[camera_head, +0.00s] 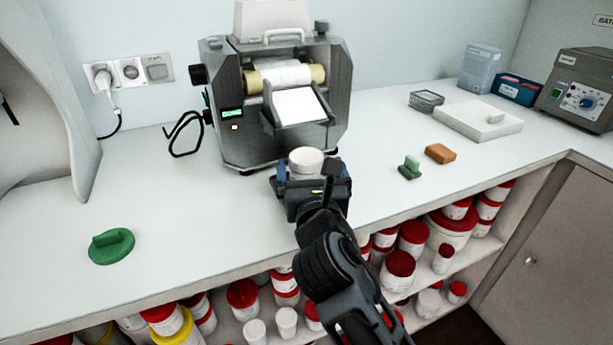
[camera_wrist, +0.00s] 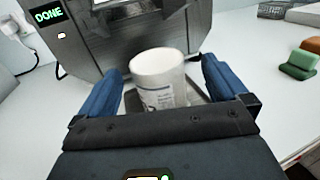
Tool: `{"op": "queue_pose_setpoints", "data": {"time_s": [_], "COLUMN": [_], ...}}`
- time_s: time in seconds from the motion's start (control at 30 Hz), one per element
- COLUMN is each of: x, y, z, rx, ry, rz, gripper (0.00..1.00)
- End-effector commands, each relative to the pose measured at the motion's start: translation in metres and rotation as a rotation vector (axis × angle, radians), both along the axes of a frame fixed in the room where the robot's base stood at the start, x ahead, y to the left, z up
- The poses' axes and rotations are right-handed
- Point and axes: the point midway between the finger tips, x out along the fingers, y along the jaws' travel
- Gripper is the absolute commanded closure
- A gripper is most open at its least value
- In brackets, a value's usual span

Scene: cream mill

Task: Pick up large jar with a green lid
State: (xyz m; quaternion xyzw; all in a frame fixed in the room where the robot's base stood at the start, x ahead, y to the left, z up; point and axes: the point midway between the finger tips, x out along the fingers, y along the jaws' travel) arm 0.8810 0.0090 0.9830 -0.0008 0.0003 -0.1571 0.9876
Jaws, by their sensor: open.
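A white jar (camera_head: 306,162) with a printed label stands on the counter right in front of the mill. Its top looks white; I see no green lid on it. In the wrist view the jar (camera_wrist: 160,82) is upright between the two blue fingers. My gripper (camera_head: 309,170) is open around the jar, with a finger on each side and a visible gap at each side in the wrist view (camera_wrist: 168,85). The jar's lower part is hidden behind my gripper. A green round piece with a raised grip (camera_head: 111,246) lies apart at the left of the counter.
The grey mill (camera_head: 240,140) stands close behind the jar; its display reads DONE in the wrist view. A green brush-like piece (camera_head: 410,168) and an orange block (camera_head: 440,153) lie to the right. Red-lidded jars fill the shelf (camera_head: 450,270) below. The left counter is mostly clear.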

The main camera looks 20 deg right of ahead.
Motion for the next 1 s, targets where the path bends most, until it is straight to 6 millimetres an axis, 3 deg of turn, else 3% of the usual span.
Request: {"op": "queue_pose_setpoints", "data": {"time_s": [0.3, 0.63, 1.0], "x": [0.041, 0.047, 0.047], "y": [-0.009, -0.011, -0.011], "z": [0.0, 0.0, 0.0], "rx": [0.0, 0.001, 0.001], "ry": [0.0, 0.001, 0.0], "rz": [0.001, 0.002, 0.002], "gripper": [0.0, 0.0, 0.35]}}
